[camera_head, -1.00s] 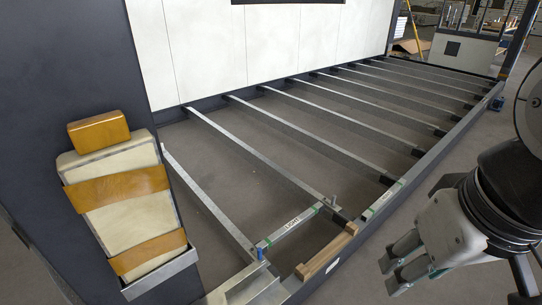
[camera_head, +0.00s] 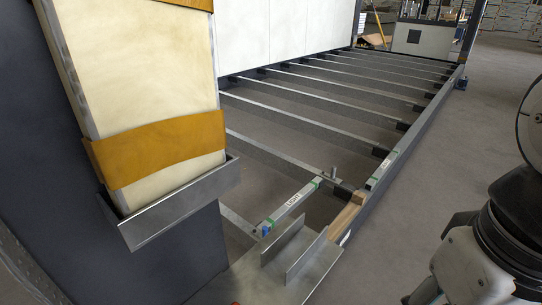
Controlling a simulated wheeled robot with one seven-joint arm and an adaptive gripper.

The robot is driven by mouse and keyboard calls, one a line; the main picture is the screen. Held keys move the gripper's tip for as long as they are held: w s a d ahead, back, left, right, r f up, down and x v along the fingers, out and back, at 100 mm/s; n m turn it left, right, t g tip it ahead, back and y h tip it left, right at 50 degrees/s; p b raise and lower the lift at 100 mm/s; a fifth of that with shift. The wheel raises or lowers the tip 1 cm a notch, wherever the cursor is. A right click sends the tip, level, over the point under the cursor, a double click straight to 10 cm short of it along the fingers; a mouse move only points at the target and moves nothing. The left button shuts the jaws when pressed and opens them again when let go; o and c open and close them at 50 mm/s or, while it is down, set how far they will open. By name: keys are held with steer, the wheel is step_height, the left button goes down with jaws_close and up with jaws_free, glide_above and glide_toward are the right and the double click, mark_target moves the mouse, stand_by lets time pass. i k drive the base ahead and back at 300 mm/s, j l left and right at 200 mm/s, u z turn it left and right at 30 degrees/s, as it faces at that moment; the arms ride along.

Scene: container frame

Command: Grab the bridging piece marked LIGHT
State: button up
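The bridging piece marked LIGHT (camera_head: 291,203) is a short grey metal bar with a pale label and green marks at its ends. It lies across the near end of the frame, between a blue pin (camera_head: 266,231) and a grey upright pin (camera_head: 334,172). My gripper (camera_head: 420,292) is at the lower right, well apart from the piece. Its fingers are mostly cut off by the bottom edge, so their opening is hidden. Nothing is seen in it.
A similar bar with green marks (camera_head: 382,169) lies along the right rail. A wooden block (camera_head: 347,213) sits near the corner. A padded cream block with orange straps (camera_head: 150,100) stands large at left in a metal holder (camera_head: 180,208). Open floor lies right of the frame.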

mark_target(276, 218)
steer(key=i+l, duration=1.85)
steer(key=l, duration=0.25)
steer(key=i+l+u, duration=0.2)
steer(key=u, duration=0.2)
steer(key=i+l+u, duration=0.1)
steer(key=l+u, duration=0.25)
steer(key=i+l+u, duration=0.1)
steer(key=l+u, duration=0.3)
steer(key=u, duration=0.7)
